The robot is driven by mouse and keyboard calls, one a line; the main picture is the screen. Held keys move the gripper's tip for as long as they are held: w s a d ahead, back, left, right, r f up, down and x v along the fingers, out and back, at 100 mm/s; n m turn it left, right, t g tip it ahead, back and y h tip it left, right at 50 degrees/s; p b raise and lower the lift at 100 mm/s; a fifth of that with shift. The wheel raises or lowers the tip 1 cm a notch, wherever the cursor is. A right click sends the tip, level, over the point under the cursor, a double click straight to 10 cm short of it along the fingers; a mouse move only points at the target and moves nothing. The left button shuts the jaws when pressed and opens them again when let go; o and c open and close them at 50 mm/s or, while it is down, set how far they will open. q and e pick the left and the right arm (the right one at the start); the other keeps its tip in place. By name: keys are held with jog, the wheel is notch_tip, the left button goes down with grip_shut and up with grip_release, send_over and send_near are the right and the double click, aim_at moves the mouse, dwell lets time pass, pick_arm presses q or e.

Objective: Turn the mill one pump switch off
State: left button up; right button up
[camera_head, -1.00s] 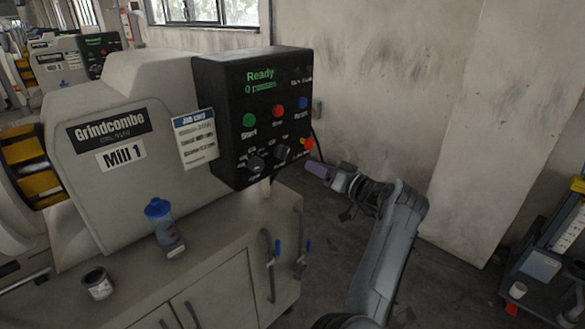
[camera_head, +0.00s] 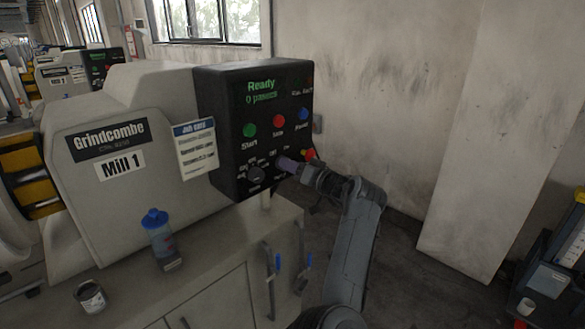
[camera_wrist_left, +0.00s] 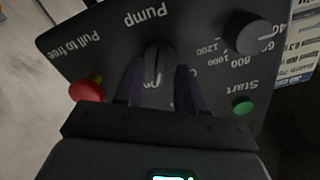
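The mill one control panel (camera_head: 225,120) is a black box reading "Ready", beside the "Mill 1" sign (camera_head: 120,163). My left gripper (camera_head: 287,163) is at its lower right and covers the pump switch in the head view. In the left wrist view the panel is upside down. The pump switch (camera_wrist_left: 158,58), a dark knob with a pale line, sits under the "Pump" label. The fingers of my left gripper (camera_wrist_left: 159,82) are apart, one on each side of the knob; contact is not clear. The pale line lies along the lettering "On". My right gripper is not in view.
A red stop button (camera_wrist_left: 86,90) is close beside one finger. The green Start button (camera_head: 250,130) and a speed dial (camera_head: 256,174) are also on the panel. A blue-capped bottle (camera_head: 158,236) and a tin (camera_head: 90,297) stand on the cabinet top.

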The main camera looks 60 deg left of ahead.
pick_arm(q)
jog(key=shift+c, duration=0.4)
grip_shut()
jog(key=shift+s+n+p, duration=0.2)
jog(key=shift+n+p, duration=0.55)
jog(key=shift+n, duration=5.15)
